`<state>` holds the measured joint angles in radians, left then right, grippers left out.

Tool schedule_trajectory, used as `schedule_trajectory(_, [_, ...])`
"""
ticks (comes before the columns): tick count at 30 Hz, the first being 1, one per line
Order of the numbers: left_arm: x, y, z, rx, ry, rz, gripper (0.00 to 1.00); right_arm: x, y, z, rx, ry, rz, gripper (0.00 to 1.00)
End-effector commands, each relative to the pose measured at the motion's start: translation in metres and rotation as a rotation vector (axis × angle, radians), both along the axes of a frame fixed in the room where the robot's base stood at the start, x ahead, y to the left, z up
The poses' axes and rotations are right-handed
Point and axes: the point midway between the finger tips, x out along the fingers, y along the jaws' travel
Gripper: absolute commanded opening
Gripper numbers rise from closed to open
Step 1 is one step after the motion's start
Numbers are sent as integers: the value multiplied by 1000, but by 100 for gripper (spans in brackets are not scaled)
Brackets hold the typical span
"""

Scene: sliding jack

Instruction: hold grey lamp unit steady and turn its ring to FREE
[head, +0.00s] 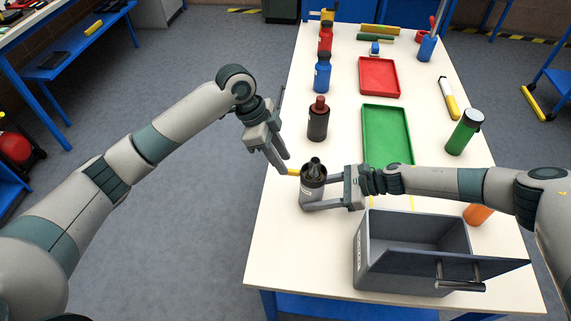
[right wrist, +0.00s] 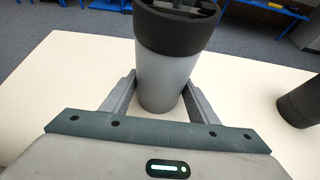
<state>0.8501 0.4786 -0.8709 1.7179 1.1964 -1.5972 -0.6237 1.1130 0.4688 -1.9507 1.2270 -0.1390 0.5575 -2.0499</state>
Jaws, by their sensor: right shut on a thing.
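The grey lamp unit (head: 311,195) stands upright on the table near its left edge, with a dark ring (head: 313,172) around its top. In the right wrist view its grey body (right wrist: 165,80) is between my fingers, below the black ring (right wrist: 176,28). My right gripper (head: 320,193) is shut on the grey body from the right. Any marking on the ring is unreadable.
A grey open bin (head: 377,268) stands at the front right. A dark red-capped bottle (head: 318,122) stands behind the lamp unit. Green (head: 387,135) and red (head: 380,77) trays lie further back. A green bottle (head: 463,133) stands on the right.

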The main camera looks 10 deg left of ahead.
Motion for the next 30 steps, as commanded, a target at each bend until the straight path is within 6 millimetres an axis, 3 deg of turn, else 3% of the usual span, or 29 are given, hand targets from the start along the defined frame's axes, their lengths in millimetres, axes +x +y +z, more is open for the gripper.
schedule_trajectory(6, [0,-9,-22,-1,0,0,30,-1,0,-1,-1,0,1,36])
schedule_trajectory(18, [0,-12,-28,-1,0,0,30,-1,0,-1,-1,0,1,36])
schedule_trajectory(19, [0,-12,-28,-1,0,0,27,-1,0,-1,-1,0,1,36])
schedule_trajectory(22, [0,-12,-28,-1,0,0,3,-1,0,-1,-1,0,1,36])
schedule_trajectory(23, [0,-12,-28,-1,0,0,0,-1,0,-1,-1,0,1,36])
schedule_trajectory(30, [0,-12,-28,-1,0,2,0,-1,0,-1,-1,1,0,36])
